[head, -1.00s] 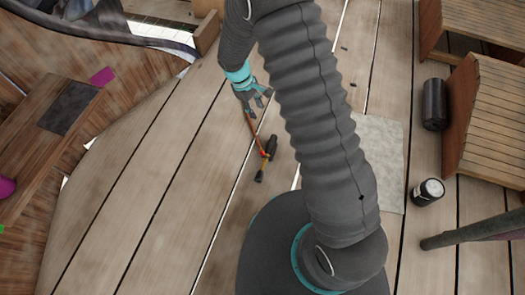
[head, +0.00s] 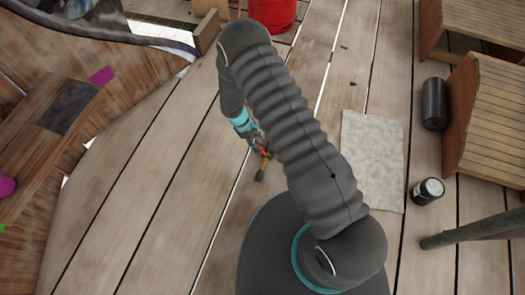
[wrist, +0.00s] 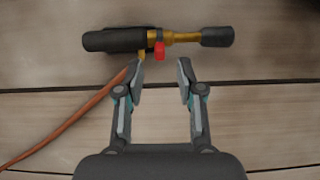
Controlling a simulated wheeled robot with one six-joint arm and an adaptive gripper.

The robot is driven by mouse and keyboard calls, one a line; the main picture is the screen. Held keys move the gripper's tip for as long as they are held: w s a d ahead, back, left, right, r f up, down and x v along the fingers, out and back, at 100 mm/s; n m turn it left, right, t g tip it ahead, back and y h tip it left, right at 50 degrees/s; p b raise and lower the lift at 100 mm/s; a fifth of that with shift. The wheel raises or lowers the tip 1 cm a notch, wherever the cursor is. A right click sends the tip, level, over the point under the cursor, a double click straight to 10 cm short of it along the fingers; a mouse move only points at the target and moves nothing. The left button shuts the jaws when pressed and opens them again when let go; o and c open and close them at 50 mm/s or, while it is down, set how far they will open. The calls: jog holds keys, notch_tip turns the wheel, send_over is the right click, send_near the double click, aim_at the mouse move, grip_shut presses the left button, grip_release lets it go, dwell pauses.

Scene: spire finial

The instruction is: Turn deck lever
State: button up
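A torch-like tool lies on the plank deck, with a black grip, a brass tube and a black nozzle. It lies across the top of the wrist view (wrist: 185,38). A small red lever-like piece (wrist: 159,50) sticks out from its middle, and an orange hose (wrist: 75,115) runs off to the lower left. My gripper (wrist: 160,72) is open and empty, its fingertips just short of the tool and apart in the picture. In the head view, my gripper (head: 257,143) is beside the tool (head: 261,172), hiding its grip. I cannot make out any other deck lever.
A red canister (head: 272,12) stands at the top. A grey mat (head: 372,160), a black roll (head: 434,103), a dark jar (head: 428,191) and slatted wooden furniture (head: 495,125) are at the right. A curved wooden structure (head: 110,50) is at the left. Bare planks lie left of the tool.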

aim_at(262, 151)
jog(key=x, duration=0.6)
jog(key=shift+f, duration=0.1)
grip_shut()
